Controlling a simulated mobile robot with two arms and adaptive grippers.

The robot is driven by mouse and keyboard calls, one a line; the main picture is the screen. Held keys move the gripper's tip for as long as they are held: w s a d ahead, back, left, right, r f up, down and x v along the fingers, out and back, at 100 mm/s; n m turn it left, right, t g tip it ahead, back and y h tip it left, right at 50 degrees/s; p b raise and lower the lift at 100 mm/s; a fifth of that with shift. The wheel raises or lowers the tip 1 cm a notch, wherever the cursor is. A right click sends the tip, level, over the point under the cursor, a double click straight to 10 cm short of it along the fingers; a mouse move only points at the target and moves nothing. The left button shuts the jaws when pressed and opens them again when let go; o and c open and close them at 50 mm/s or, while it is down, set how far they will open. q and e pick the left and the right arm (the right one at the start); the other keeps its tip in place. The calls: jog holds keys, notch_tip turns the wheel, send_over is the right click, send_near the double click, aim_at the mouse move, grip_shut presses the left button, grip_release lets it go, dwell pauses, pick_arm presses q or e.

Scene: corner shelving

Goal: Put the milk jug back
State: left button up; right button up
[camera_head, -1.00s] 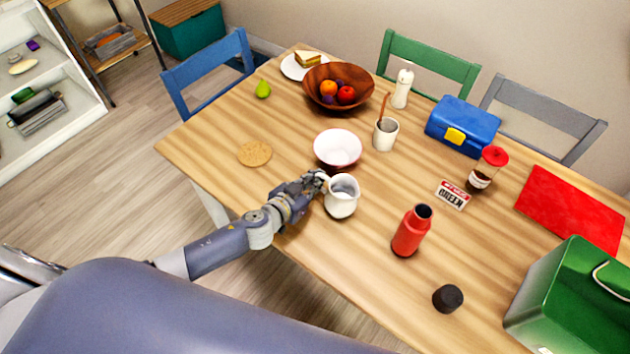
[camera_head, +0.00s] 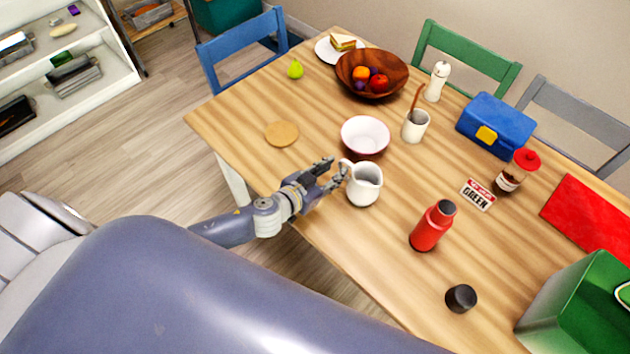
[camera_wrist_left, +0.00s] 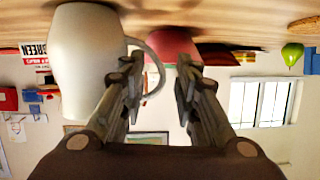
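The milk jug (camera_head: 364,186) is white and stands upright on the wooden table near its front edge, below a white and pink bowl. Its handle points left, toward my left gripper (camera_head: 333,174). My left gripper is open, its fingers spread just beside the handle. In the left wrist view, which is upside down, the jug (camera_wrist_left: 85,60) is large at left. Its handle reaches across in front of the gap between the fingers (camera_wrist_left: 160,75). I cannot tell whether a finger touches the handle. My right gripper is not in view.
The bowl (camera_head: 365,136) stands close behind the jug. A red bottle (camera_head: 432,226) and black cap (camera_head: 460,298) are to its right. A cup with a utensil (camera_head: 415,126) stands farther back. A coaster (camera_head: 282,134) lies left. White shelving (camera_head: 100,80) stands at far left.

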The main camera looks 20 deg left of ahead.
pick_arm(q)
jog(key=b+v, duration=0.1)
jog(key=v, duration=0.7)
jog(key=shift+s, duration=0.15)
jog(key=shift+a+r, duration=0.1)
